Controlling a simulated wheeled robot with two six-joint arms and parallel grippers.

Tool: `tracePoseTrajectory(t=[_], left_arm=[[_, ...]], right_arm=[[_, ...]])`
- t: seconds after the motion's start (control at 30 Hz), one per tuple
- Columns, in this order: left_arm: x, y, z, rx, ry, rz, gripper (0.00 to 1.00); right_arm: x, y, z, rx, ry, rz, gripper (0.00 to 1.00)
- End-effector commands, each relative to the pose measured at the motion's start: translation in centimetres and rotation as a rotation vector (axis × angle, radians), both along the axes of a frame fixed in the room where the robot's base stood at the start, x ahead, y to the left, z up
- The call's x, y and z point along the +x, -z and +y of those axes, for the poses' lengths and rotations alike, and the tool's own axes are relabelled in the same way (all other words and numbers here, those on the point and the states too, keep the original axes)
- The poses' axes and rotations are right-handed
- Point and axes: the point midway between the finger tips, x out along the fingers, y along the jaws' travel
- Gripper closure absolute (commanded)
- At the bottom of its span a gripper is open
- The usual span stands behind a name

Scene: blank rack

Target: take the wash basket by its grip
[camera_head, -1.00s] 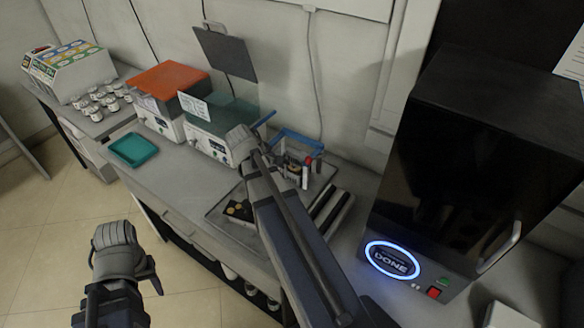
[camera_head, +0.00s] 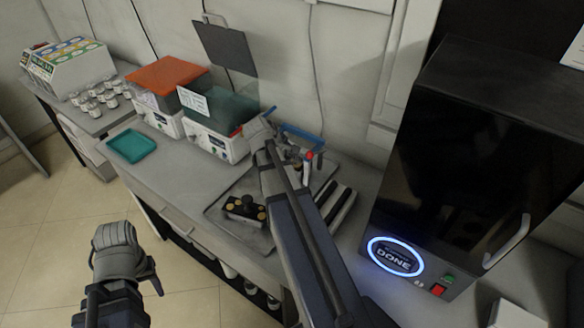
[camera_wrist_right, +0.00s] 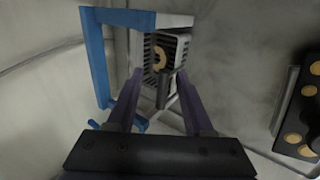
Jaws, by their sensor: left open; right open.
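In the right wrist view a grey slotted basket (camera_wrist_right: 182,55), which looks like the wash basket, stands ahead of my right gripper (camera_wrist_right: 162,88). A dark upright post (camera_wrist_right: 163,92), apparently its grip, shows between the two open fingers; I cannot tell whether they touch it. A round tan piece sits inside the basket. In the head view my right gripper (camera_head: 260,132) is over the bench and hides most of the basket. My left gripper (camera_head: 116,245) is open and empty, low at the left over the floor.
A blue frame (camera_wrist_right: 97,58) stands close left of the right fingers. A black block with tan discs (camera_head: 244,210) lies on a grey tray (camera_head: 222,222). A black cabinet with a lit DONE ring (camera_head: 395,257) stands right, a teal tray (camera_head: 132,147) left.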

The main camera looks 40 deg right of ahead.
Motion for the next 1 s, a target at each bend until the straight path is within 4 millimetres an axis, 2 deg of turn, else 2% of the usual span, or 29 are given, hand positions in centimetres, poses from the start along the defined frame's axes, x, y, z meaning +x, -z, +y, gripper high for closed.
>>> tracePoseTrajectory(t=[0.03,0.3,0.6,1.0], left_arm=[[0.0,0.9,0.0,0.000,0.000,0.000,0.50],[0.0,4.0,0.0,0.000,0.000,0.000,0.50],[0.0,4.0,0.0,0.000,0.000,0.000,0.50],[0.0,4.0,0.0,0.000,0.000,0.000,0.50]], right_arm=[[0.2,0.9,-0.2,0.000,0.001,-0.001,0.48],[0.8,4.0,-1.7,0.000,0.001,-0.001,0.48],[0.8,4.0,-2.0,0.000,0.000,0.000,0.48],[0.8,4.0,-2.0,0.000,0.000,0.000,0.92]])
